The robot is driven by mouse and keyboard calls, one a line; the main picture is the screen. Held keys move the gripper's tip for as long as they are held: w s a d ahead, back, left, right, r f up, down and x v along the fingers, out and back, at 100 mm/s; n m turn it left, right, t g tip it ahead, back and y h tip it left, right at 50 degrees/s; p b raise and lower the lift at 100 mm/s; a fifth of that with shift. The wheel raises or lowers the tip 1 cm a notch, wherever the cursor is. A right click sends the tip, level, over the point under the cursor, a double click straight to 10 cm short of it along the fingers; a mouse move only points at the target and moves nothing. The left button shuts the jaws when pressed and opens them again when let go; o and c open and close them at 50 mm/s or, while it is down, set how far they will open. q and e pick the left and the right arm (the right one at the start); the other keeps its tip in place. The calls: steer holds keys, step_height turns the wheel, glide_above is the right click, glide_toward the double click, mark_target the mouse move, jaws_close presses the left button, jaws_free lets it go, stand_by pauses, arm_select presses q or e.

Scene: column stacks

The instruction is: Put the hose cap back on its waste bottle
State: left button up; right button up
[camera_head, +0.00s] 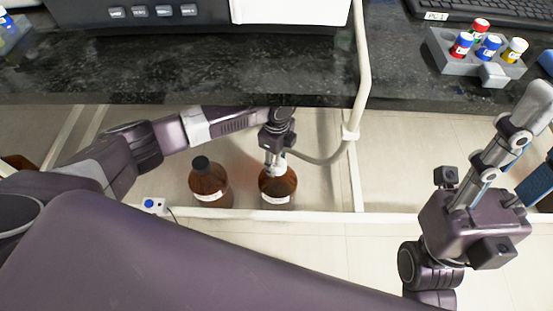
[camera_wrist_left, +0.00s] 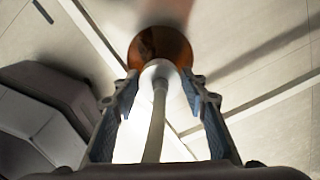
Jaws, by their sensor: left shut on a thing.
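The amber waste bottle (camera_head: 278,190) with a white label stands on the floor below the bench. My left gripper (camera_head: 274,160) is directly above it, pointing down. It is shut on the white hose cap (camera_wrist_left: 159,72), with the hose (camera_wrist_left: 155,125) running back between the fingers. The cap lines up with the bottle (camera_wrist_left: 150,42) and overlaps its top in both views. I cannot tell whether the cap touches or sits on the neck, which is hidden. My right gripper (camera_head: 536,140) is open and empty at the right edge, away from the bottle.
A second amber bottle (camera_head: 209,187) with a black cap stands close on the left. A pale rail (camera_head: 310,215) runs in front of both bottles, and a pale pipe (camera_head: 362,75) comes down at the right. The dark bench (camera_head: 190,75) overhangs behind, bearing a vial rack (camera_head: 450,57).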

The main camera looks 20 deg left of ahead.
arm_select(q)
steer(key=o, duration=1.2)
steer(key=shift+c, duration=0.2)
steer(key=shift+r, duration=0.1)
step_height(320, 180, up, 12)
steer(key=shift+s+f, duration=0.15)
steer(key=shift+f, duration=0.05)
stand_by(0.4)
